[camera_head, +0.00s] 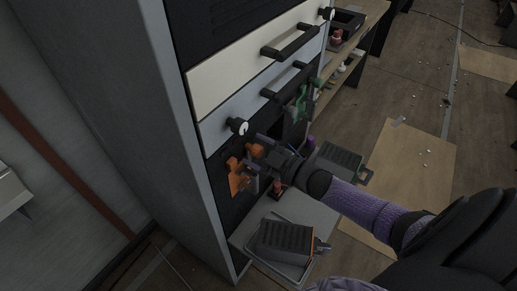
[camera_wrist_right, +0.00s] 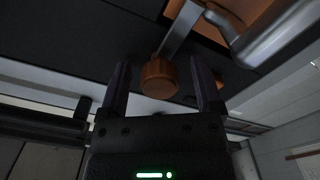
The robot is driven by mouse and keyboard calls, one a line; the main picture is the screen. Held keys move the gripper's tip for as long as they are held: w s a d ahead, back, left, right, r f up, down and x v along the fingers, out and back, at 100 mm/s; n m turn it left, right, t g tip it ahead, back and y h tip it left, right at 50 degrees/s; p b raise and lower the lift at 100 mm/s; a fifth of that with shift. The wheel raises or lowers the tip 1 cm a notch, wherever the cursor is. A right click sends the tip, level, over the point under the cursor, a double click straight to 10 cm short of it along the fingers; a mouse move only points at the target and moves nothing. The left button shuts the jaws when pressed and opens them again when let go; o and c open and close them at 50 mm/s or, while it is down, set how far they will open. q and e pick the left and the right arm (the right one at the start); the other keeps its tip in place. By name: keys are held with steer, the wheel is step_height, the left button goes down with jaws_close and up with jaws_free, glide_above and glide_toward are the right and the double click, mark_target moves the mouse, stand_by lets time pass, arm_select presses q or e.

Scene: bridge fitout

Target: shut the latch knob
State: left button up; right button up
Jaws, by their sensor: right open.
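The orange latch parts (camera_head: 238,179) sit on the dark lower panel of the cabinet in the head view, partly covered by my right gripper (camera_head: 258,164). In the right wrist view, a round orange knob (camera_wrist_right: 159,78) stands between my two dark fingers, with a gap visible on each side. A flat grey metal bar (camera_wrist_right: 180,32) runs up from behind the knob. My right gripper is open around the knob; whether any finger touches it I cannot tell. My left gripper is not in view.
Above the latch are a cream drawer (camera_head: 255,58) with a black handle and a black knob with a white face (camera_head: 238,126). A green object (camera_head: 300,103) is at the cabinet's right edge. Below, a shelf holds a dark ribbed box (camera_head: 284,243). A curved grey metal handle (camera_wrist_right: 275,32) is close in the wrist view.

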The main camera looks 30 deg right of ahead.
steer(key=p+v, duration=0.1)
steer(key=v, duration=0.9)
steer(key=shift+p, duration=0.3)
steer(key=shift+w+f, duration=0.1)
